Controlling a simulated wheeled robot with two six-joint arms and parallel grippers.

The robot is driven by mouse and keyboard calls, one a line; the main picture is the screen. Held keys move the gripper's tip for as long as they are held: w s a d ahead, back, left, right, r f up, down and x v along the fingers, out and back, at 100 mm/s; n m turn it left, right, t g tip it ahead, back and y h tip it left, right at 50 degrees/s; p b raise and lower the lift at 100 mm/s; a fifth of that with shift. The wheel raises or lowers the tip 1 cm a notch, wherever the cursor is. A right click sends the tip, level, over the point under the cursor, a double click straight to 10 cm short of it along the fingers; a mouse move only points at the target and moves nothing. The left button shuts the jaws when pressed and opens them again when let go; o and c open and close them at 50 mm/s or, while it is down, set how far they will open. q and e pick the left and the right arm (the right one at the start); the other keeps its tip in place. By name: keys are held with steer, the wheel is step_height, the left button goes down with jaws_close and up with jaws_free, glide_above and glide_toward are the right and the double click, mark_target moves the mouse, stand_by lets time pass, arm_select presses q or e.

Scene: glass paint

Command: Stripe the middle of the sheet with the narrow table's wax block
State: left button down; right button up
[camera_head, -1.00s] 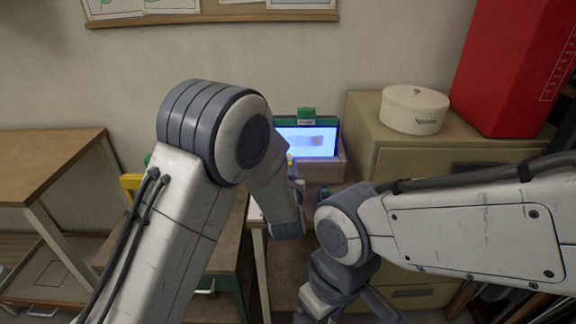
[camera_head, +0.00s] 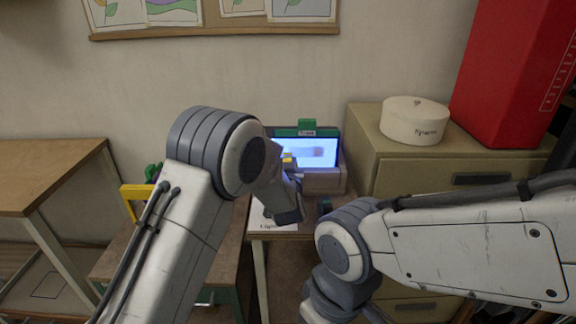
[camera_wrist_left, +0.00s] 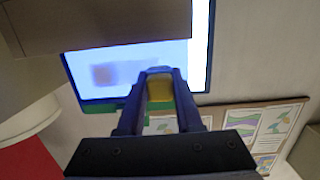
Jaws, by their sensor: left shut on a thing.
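The lit sheet (camera_head: 318,146) stands upright in a frame on the narrow table (camera_head: 291,236). It glows blue-white and carries a faint brownish smudge, which also shows in the left wrist view on the sheet (camera_wrist_left: 125,62). My left gripper (camera_head: 289,170) is in front of the sheet's left part, partly hidden by its own wrist. In the left wrist view the gripper (camera_wrist_left: 160,76) is shut on a yellow block (camera_wrist_left: 160,90), which overlaps the sheet's lower area. I cannot tell whether the block touches it.
A drawer cabinet (camera_head: 460,162) with a round white box (camera_head: 415,122) and a tall red box (camera_head: 510,75) stands at right. A brown table (camera_head: 50,165) is at left. A low stool (camera_head: 125,255) with a yellow thing (camera_head: 137,196) stands behind my left arm. A pinboard (camera_head: 215,28) hangs above.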

mark_target(313, 153)
arm_select(q)
steer(key=shift+w, duration=1)
stand_by(0.4)
steer(key=shift+d+r+p, duration=0.1)
steer(key=shift+d+p, duration=0.4)
steer(key=shift+d, duration=3.35)
steer(key=shift+a+b, duration=0.6)
steer(key=shift+a, duration=1.15)
steer(key=shift+a+b, duration=0.7)
steer(key=shift+a, duration=1.45)
steer(key=shift+s, duration=0.1)
steer(key=shift+s+b, duration=0.4)
steer(key=shift+s, duration=2.5)
